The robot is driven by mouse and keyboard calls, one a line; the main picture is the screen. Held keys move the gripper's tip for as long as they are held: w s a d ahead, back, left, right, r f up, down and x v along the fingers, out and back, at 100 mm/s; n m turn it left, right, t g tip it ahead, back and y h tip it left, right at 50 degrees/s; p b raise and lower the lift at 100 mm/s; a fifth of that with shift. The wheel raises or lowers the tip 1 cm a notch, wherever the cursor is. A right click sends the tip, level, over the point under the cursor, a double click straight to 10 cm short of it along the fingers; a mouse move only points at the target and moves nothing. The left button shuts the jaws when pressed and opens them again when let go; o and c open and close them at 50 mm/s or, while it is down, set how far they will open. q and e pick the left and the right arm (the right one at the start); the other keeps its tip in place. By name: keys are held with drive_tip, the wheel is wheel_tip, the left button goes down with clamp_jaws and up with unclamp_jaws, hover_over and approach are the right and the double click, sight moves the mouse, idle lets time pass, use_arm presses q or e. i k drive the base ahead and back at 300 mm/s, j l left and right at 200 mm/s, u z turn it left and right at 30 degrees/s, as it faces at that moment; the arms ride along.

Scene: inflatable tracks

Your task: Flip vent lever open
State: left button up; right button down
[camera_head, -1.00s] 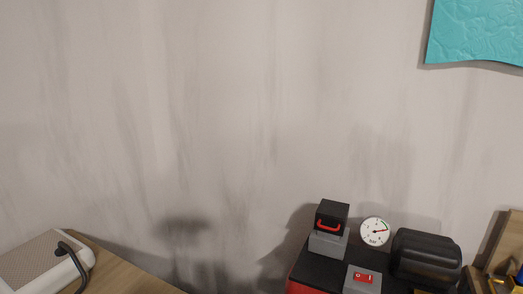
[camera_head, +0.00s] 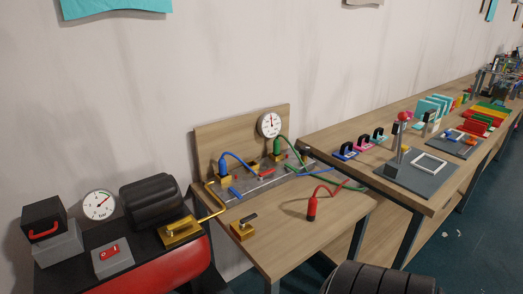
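A brass valve block (camera_head: 241,231) with a dark lever on top sits at the front left of the wooden bench. A second brass block (camera_head: 180,233) with a dark handle sits at the right end of the red and black compressor (camera_head: 170,269). A brass pipe runs from near it toward the bench. I cannot tell which of these carries the vent lever, or whether it is open. A round gauge (camera_head: 269,125) is on the bench's back board, and another gauge (camera_head: 99,205) is on the compressor. Neither of my grippers is in view.
The wooden bench (camera_head: 290,236) holds a grey plate with blue and green hose fittings. A red fitting (camera_head: 311,207) stands on its right part. A longer table to the right carries coloured parts. A black ribbed object (camera_head: 380,280) is at the bottom edge; I cannot tell what it is.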

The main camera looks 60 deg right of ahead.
sight(242, 223)
drive_tip(key=z, duration=1.65)
drive_tip(key=i+z, duration=0.25)
drive_tip(key=k+l, duration=0.05)
drive_tip(key=k, duration=0.05)
